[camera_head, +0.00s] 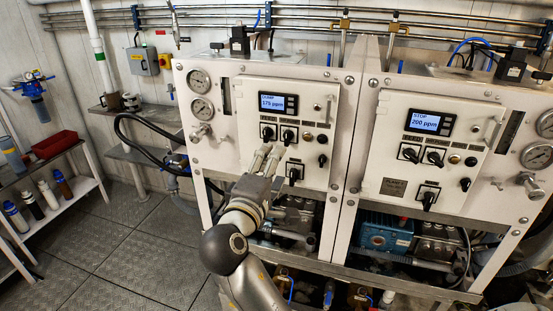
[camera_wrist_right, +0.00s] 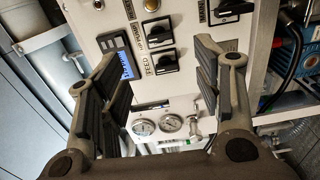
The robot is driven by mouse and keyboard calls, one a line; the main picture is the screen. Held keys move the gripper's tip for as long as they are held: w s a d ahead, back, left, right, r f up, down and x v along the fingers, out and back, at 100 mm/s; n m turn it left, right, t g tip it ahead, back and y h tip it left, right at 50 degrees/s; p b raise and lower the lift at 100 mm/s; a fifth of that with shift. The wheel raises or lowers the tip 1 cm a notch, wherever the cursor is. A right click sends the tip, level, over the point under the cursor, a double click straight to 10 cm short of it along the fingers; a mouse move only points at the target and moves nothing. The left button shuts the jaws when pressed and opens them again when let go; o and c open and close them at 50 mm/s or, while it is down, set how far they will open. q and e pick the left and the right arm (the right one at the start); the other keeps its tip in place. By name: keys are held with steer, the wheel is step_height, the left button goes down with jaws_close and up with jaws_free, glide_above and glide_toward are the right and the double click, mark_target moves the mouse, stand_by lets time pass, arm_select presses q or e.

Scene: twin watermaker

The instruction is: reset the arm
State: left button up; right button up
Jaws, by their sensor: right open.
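My right arm (camera_head: 223,249) comes up from the bottom middle of the head view. My right gripper (camera_head: 265,160) is in front of the left white control panel, below its lit display (camera_head: 272,102). In the right wrist view my right gripper (camera_wrist_right: 155,62) has its two dark-padded fingers wide apart. Nothing is held between them. Through the gap I see panel knobs, including a black knob (camera_wrist_right: 160,59), and two round gauges (camera_wrist_right: 158,126) further back. I cannot tell from these views how close the fingers are to the panel. My left gripper is not in view.
The right control panel (camera_head: 425,135), with its own lit display, stands beside the left one. Pumps and hoses fill the open frame below, including a blue pump (camera_head: 385,233). A shelf with bottles (camera_head: 47,194) and a red tray (camera_head: 54,144) is at left. The floor (camera_head: 120,235) between is clear.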

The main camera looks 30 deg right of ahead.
steer(key=shift+s+a, duration=0.1)
stand_by(0.4)
